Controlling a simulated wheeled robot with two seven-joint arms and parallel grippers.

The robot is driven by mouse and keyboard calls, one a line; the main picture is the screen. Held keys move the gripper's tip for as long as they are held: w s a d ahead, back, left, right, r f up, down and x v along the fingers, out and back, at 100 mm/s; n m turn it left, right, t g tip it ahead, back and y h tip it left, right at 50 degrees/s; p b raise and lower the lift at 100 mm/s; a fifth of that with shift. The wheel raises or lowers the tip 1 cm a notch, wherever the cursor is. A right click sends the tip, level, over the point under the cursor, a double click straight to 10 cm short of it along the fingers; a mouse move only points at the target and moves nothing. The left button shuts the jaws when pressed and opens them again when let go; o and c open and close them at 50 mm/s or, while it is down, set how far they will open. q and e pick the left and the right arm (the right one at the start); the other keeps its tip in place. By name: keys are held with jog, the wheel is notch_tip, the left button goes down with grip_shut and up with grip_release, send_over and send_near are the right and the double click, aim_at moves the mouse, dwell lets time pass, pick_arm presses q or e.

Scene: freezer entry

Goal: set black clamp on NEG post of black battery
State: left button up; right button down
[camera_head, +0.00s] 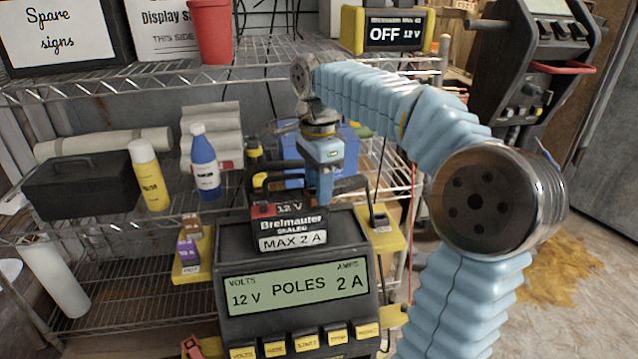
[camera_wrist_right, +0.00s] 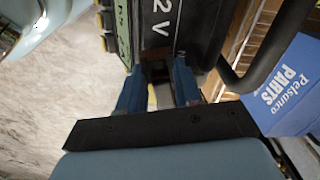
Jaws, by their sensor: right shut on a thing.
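The black battery (camera_head: 290,229), marked 12 V and MAX 2 A, stands upright on top of the grey charger (camera_head: 295,325), whose screen reads POLES. A red part shows at its top left. My right gripper (camera_head: 325,192) points down at the battery's top right. In the right wrist view its blue fingers (camera_wrist_right: 157,78) are shut on a small dark thing, apparently the black clamp (camera_wrist_right: 157,68), close against the battery (camera_wrist_right: 168,28). The fingers hide most of the clamp and the NEG post, so I cannot tell whether they touch. My left gripper is out of view.
A black handle loop (camera_wrist_right: 262,60) and a blue parts box (camera_wrist_right: 295,90) are close beside the gripper in the wrist view. A yellow side tray (camera_head: 385,243) is right of the battery. Bottles and a black toolbox (camera_head: 80,187) stand on the wire shelf at left.

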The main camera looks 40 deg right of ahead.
jog(key=shift+f, duration=0.4)
jog(key=c, duration=0.7)
grip_release()
jog(key=shift+r, duration=0.1)
notch_tip(320, 180, up, 14)
jog(key=p, duration=0.3)
jog(key=shift+f+p, duration=0.2)
jog(key=shift+p, duration=0.15)
